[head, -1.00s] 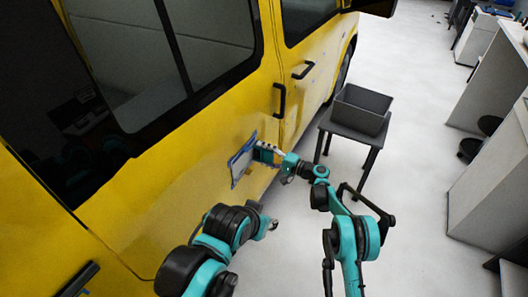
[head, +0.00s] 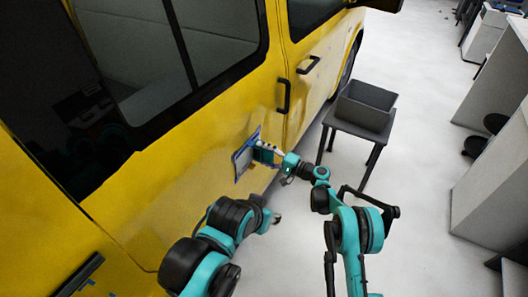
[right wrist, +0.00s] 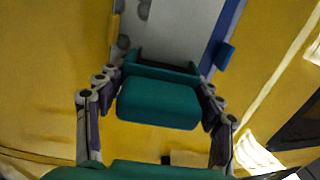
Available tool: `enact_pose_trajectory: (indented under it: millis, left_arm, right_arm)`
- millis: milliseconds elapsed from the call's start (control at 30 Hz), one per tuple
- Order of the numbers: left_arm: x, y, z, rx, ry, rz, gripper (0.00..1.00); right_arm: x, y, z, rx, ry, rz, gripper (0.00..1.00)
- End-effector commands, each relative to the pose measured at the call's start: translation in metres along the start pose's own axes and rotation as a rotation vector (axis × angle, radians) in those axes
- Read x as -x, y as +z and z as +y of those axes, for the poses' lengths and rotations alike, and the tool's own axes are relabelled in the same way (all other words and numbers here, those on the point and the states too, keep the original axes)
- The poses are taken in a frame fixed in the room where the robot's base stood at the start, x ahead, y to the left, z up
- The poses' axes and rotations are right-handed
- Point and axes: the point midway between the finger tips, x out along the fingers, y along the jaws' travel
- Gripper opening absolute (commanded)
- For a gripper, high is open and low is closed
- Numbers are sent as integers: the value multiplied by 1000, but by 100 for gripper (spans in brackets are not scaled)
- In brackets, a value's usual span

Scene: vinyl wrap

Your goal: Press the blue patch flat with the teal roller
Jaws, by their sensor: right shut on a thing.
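The blue patch (head: 241,164) is on the yellow van's side panel, grey-white in its middle with blue edges. In the right wrist view its grey face and blue border (right wrist: 226,30) show at the top. The teal roller (head: 264,153) is in my right gripper (head: 287,162), up against the patch or very close to it; contact is hard to tell. In the right wrist view the roller's teal body (right wrist: 160,102) sits between both fingers. My left gripper (head: 274,218) is low and apart from the patch; its fingers are too small to read.
The yellow van (head: 190,165) fills the left side, with a black door handle (head: 284,95) above right of the patch. A dark table (head: 352,131) bearing a grey bin (head: 365,106) stands right of the van. Open white floor lies to the right.

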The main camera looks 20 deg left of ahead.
Motion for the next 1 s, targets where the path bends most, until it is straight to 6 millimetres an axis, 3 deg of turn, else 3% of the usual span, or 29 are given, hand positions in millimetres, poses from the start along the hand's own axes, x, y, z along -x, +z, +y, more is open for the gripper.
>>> enact_pose_trajectory:
  millis: [267,667,1000]
  left_arm:
    - [0,0,0,0,0,0,40]
    - [0,0,0,0,0,0,40]
    - [-1,0,0,0,0,0,40]
  right_arm:
    - [-1,1,0,0,0,-1,44]
    - [0,22,0,0,0,0,44]
    - [0,23,0,0,0,0,44]
